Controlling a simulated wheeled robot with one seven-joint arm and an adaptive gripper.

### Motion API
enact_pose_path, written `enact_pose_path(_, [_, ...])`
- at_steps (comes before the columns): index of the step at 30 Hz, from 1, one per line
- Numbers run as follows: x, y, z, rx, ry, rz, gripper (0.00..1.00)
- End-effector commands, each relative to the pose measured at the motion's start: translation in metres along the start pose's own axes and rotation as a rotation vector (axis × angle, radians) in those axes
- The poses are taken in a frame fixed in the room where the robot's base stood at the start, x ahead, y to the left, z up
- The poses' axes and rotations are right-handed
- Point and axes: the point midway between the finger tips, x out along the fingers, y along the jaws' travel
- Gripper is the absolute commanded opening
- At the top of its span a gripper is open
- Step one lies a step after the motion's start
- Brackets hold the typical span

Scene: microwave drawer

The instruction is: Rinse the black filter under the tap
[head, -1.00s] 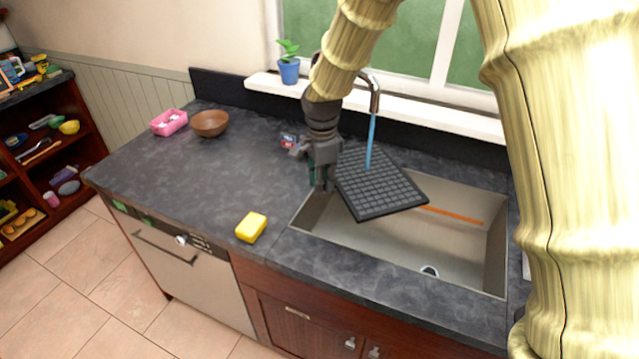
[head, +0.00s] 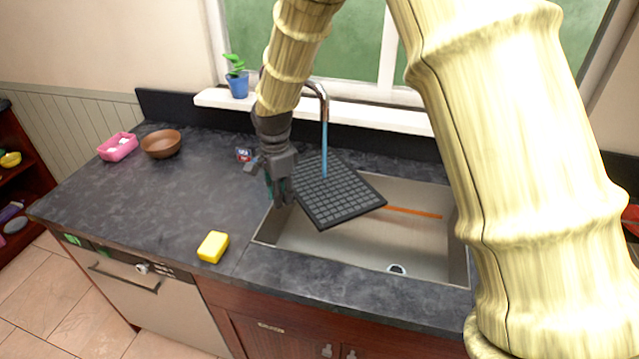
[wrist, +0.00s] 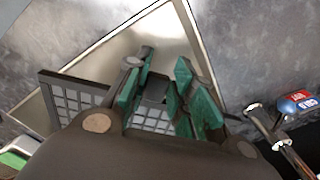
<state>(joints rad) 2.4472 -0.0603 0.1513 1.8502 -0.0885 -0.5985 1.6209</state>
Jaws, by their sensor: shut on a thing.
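The black filter (head: 340,197) is a flat grid panel held over the left part of the sink (head: 425,235). My gripper (head: 281,197) is shut on its left edge. In the wrist view the filter (wrist: 72,97) shows partly behind the green-padded fingers (wrist: 158,95); my gripper's body hides much of it. The tap (head: 321,92) stands behind the sink, and a blue stream of water (head: 324,140) falls from it onto the upper part of the filter. The tap's handle with a red and blue marking (head: 244,154) is left of my gripper.
A yellow sponge (head: 213,247) lies on the counter (head: 150,205) left of the sink. A brown bowl (head: 161,144) and a pink container (head: 118,147) stand at the far left. A potted plant (head: 238,84) is on the sill. An orange strip (head: 414,212) shows in the sink.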

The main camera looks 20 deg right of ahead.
Motion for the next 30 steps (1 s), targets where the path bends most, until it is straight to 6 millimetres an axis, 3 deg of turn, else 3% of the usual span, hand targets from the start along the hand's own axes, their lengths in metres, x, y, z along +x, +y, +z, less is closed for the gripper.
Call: enact_pose_path(30, [-0.001, 0.046, 0.041, -0.001, 0.001, 0.000, 0.00])
